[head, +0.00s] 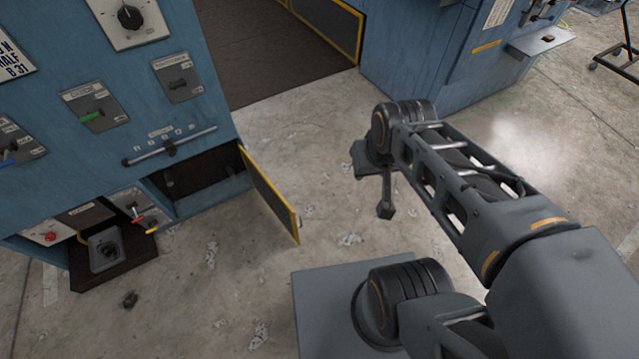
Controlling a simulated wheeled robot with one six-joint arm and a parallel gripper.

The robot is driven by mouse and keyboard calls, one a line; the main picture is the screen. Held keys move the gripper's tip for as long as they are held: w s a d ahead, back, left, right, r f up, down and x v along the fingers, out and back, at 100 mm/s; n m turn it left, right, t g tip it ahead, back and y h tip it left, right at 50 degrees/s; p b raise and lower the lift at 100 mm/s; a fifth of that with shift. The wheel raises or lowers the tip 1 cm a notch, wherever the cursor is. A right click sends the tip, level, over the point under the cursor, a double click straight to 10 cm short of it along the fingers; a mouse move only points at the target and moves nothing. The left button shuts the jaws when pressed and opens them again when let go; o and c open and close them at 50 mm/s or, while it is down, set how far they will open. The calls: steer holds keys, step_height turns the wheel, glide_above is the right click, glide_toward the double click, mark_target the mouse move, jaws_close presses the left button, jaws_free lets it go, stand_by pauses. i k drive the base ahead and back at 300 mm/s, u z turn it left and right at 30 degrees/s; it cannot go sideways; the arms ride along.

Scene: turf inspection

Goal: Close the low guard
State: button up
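The low guard (269,192) is a dark flat panel with a yellow edge. It stands open, swung out from the lower right corner of the blue cabinet (120,90). Beside it the low opening (200,180) in the cabinet shows a dark inside. My gripper (375,185) hangs over the floor to the right of the guard, apart from it. Its fingers are small, dark and seen from above and behind, so I cannot tell whether they are open or shut. I see nothing held in it.
A dark tray (85,278) sticks out low at left. Another blue cabinet (415,50) stands behind. Concrete floor (225,290) in front of the guard is mostly clear.

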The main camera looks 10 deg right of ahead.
mark_target(270, 194)
steer(key=z, duration=0.95)
steer(key=i, duration=1.95)
steer(key=u, duration=1.65)
steer(key=k, duration=0.85)
steer(key=u, duration=1.6)
steer(key=i, duration=0.5)
steer(key=u, duration=0.05)
